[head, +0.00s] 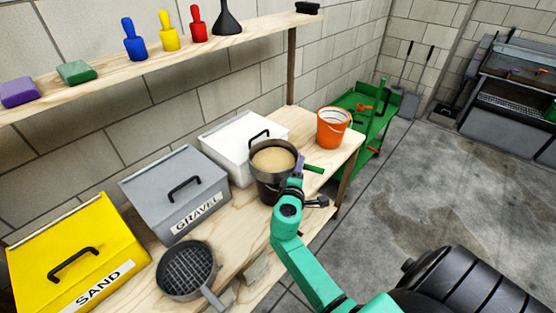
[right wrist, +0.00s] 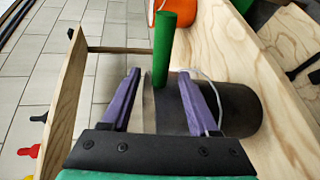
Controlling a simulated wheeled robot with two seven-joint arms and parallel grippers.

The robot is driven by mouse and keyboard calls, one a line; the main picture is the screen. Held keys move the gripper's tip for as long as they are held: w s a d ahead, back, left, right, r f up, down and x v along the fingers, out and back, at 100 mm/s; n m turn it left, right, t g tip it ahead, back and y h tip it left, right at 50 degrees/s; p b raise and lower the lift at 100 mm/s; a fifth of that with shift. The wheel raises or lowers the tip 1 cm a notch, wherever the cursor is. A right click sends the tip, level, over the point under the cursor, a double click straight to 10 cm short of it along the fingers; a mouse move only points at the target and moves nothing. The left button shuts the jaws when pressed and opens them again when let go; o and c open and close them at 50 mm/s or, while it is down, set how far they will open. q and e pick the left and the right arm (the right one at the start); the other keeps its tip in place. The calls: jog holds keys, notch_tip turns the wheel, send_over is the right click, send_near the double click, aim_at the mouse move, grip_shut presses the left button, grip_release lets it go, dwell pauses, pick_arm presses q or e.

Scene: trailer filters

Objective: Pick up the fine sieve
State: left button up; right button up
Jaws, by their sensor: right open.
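The fine sieve (head: 273,158), a round dark-rimmed pan with a pale tan mesh, rests on top of a dark bucket (head: 268,190) on the bench. Its green handle (head: 313,168) points right. The handle also shows upright in the right wrist view (right wrist: 165,40). My right gripper (head: 299,177) is beside the sieve at the handle. In the right wrist view its purple fingers (right wrist: 160,78) are apart, and the handle appears in line with the gap between them. Whether the fingers touch it I cannot tell. My left gripper is not in view.
A coarse grid sieve (head: 187,268) lies at the bench front. Yellow sand (head: 75,255), grey gravel (head: 175,190) and white (head: 235,135) bins stand along the bench. An orange bucket (head: 333,128) stands right of the sieve. A shelf (head: 110,80) hangs above.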

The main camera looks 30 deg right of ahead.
jog(key=shift+x, duration=1.4)
jog(key=shift+a+r, duration=0.1)
grip_shut()
